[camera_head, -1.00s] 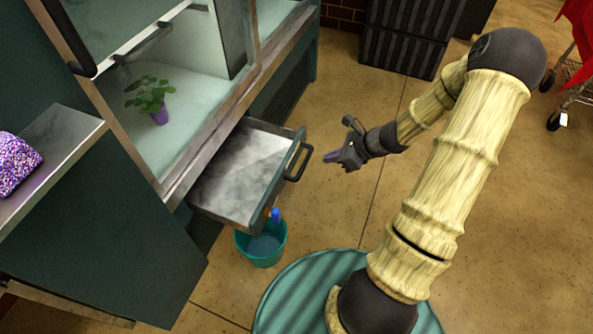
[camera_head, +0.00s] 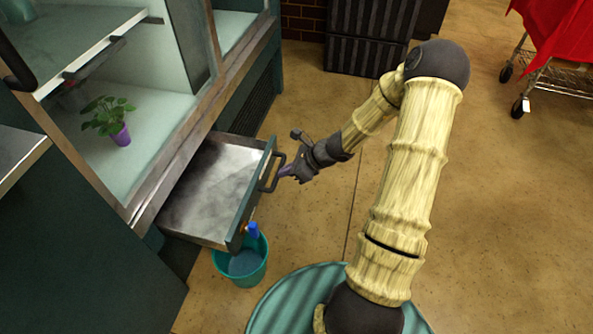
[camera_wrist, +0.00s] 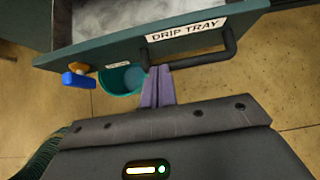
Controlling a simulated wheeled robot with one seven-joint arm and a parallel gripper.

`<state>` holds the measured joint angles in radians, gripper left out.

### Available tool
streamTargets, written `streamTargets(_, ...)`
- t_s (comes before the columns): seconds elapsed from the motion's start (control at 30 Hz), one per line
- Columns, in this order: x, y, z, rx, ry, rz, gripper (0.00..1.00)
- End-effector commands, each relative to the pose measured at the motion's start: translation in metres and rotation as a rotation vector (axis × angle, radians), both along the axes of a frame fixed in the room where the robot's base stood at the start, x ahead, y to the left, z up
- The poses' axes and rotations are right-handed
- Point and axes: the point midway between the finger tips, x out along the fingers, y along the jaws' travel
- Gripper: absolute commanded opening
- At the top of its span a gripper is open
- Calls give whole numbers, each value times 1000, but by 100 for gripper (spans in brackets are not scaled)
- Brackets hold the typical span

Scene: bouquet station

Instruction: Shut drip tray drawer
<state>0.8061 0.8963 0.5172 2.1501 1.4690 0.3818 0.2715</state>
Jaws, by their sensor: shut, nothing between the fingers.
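The drip tray drawer (camera_head: 212,187) is pulled out from under the display case in the head view, with its grey interior bare. Its green front carries a dark bar handle (camera_head: 271,172) and, in the wrist view, a white "DRIP TRAY" label (camera_wrist: 186,33). The handle (camera_wrist: 222,55) also shows there. My gripper (camera_head: 284,172) is shut and empty, pointing at the drawer front. Its purple fingers (camera_wrist: 158,88) end at or just below the left part of the handle in the wrist view. I cannot tell whether they touch it.
A teal bucket (camera_head: 242,266) stands on the floor below the drawer's near corner, close to a blue-handled item (camera_head: 253,231). A potted plant (camera_head: 120,130) stands in the case. A cart with red cloth (camera_head: 560,42) is at upper right. The floor right of the drawer is clear.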

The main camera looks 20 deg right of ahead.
Motion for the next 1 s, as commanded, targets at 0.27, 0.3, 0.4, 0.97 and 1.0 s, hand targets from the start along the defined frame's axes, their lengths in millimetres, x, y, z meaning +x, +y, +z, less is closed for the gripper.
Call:
streamTargets(0.27, 24, 31, -17, 0, -2, 1, 0)
streamTargets(0.3, 27, 35, -17, 0, -2, -1, 0)
streamTargets(0.4, 31, 40, -16, -1, -2, -2, 0)
streamTargets(0.97, 34, 45, -15, 0, 0, -4, 0)
streamTargets(1.0, 36, 45, -15, 0, 0, -7, 0)
